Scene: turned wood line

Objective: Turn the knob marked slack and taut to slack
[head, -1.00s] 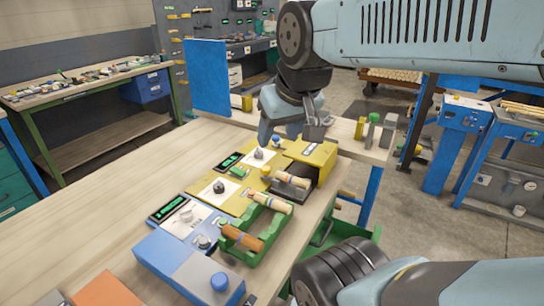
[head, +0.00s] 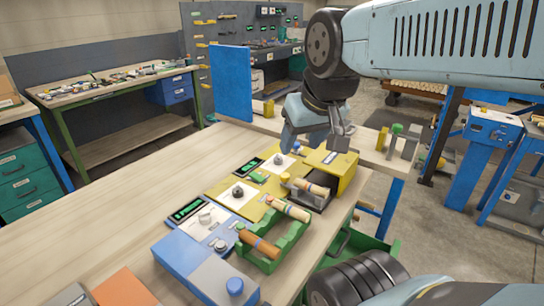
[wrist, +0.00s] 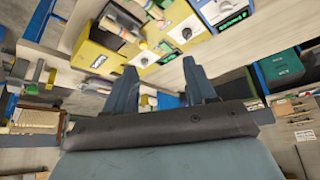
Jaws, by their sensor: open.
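A yellow control panel (head: 218,187) on the bench carries a dark knob on a white plate (head: 238,192) and another dark knob (head: 278,160) farther back. A blue panel (head: 185,229) in front has a pale knob (head: 205,216) and a small grey knob (head: 221,245). The slack and taut lettering is too small to read, so I cannot tell which knob bears it. In the wrist view the dark knobs (wrist: 187,33) and (wrist: 145,62) show beyond my fingers. My gripper (wrist: 160,88) is open and empty, apart from the panels, above the bench's far end.
A green rack (head: 268,262) and a yellow box (head: 336,172) with turned wood pieces stand right of the panels. A blue upright board (head: 232,84) stands behind. The bench top (head: 95,235) is bare at left.

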